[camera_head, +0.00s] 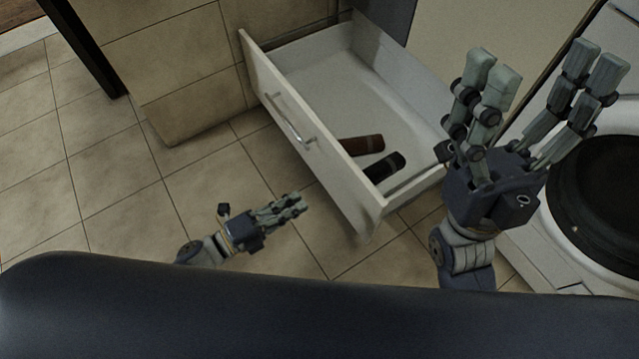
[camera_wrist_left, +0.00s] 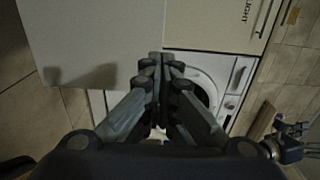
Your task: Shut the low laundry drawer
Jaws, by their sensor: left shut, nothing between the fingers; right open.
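The low laundry drawer (camera_head: 333,178) is pulled well open in the head view. Its pale front panel carries a metal bar handle (camera_head: 290,119). A brown cylindrical item (camera_head: 361,145) and a black one (camera_head: 384,167) lie inside near the front. My left gripper (camera_head: 297,203) is low over the floor, in front of the drawer's outer face, fingers together and empty, pointing towards the panel with a gap visible. It also shows shut in the left wrist view (camera_wrist_left: 157,62), beside a pale flat panel. My right gripper (camera_head: 545,66) is open and empty, fingers up, right of the drawer.
A white appliance with a round dark door (camera_head: 620,205) stands to the right, close to my right gripper. A tiled block (camera_head: 195,95) stands left of the drawer. The tiled floor (camera_head: 110,190) in front is clear.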

